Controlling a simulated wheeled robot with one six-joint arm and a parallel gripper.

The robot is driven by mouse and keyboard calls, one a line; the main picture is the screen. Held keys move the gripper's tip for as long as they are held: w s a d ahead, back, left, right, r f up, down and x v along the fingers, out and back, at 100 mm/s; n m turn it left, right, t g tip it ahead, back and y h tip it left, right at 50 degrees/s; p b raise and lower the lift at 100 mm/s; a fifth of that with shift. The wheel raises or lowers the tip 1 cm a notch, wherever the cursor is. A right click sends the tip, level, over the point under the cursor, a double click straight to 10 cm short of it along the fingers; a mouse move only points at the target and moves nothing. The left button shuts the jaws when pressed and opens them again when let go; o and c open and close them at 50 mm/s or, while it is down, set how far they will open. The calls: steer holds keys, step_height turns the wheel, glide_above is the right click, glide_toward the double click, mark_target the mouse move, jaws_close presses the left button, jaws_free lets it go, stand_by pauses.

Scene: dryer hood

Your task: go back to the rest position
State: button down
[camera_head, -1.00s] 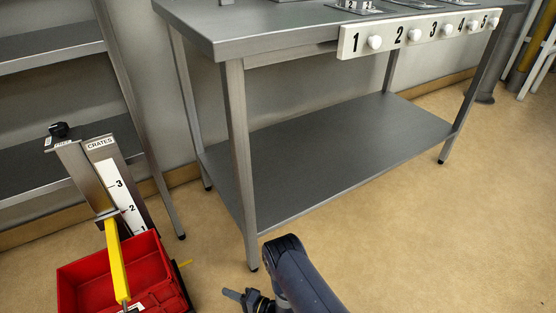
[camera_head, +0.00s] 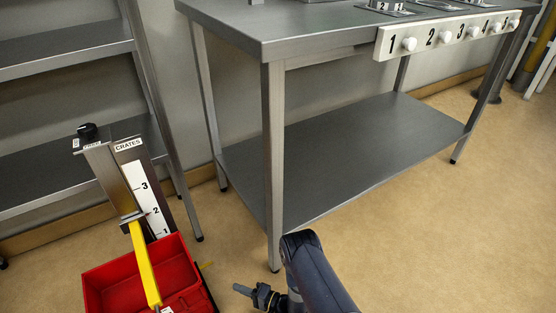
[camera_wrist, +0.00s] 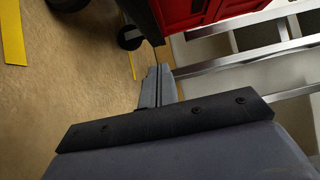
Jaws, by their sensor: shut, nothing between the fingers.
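My gripper (camera_head: 242,289) is low at the bottom of the head view, in front of the steel table's near leg. Its fingers are together with nothing held, and they point left toward the red crate. In the wrist view the shut fingers (camera_wrist: 157,88) point at the crate's lower side and a black caster wheel (camera_wrist: 130,36). My dark arm link rises beside the gripper in the head view. There is clear floor between the gripper and the crate.
A red crate (camera_head: 112,285) stands at lower left by a post labelled CRATES (camera_head: 128,147) with a yellow bar. A steel table (camera_head: 345,150) with numbered knobs is ahead. Steel shelves (camera_head: 70,55) stand at the left. The floor (camera_head: 455,250) at right is clear.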

steer(key=d, duration=0.4)
steer(key=s+d+p, duration=0.1)
steer(key=d, duration=0.4)
steer(key=d+p, duration=0.1)
steer(key=d, duration=0.3)
steer(key=shift+s+d, duration=0.2)
steer(key=shift+d, duration=0.05)
step_height(320, 180, up, 6)
steer(key=p, duration=0.6)
steer(key=shift+s+d+r, duration=0.15)
steer(key=shift+r, duration=0.1)
